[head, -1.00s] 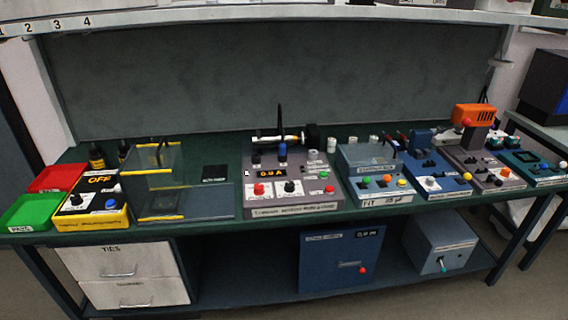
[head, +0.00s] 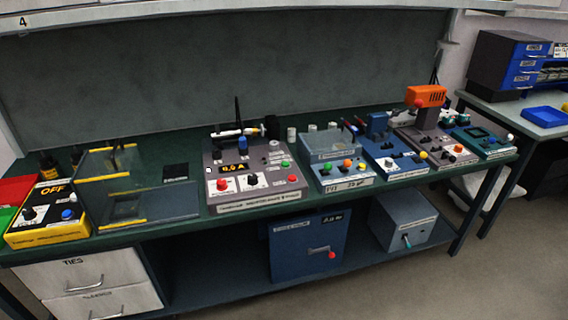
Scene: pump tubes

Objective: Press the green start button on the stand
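A grey test unit (head: 256,203) with an orange-digit display, a red button (head: 222,185) and knobs stands mid-bench. I cannot tell which green button is the start button. Neither of my grippers is in view, and nothing touches these buttons.
A clear-walled box (head: 110,180) with yellow edges and a black-yellow power unit (head: 48,215) are on the left. Blue units and an orange-topped press (head: 426,97) are on the right. A blue cabinet (head: 310,246) is on the lower shelf. Floor at right front is clear.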

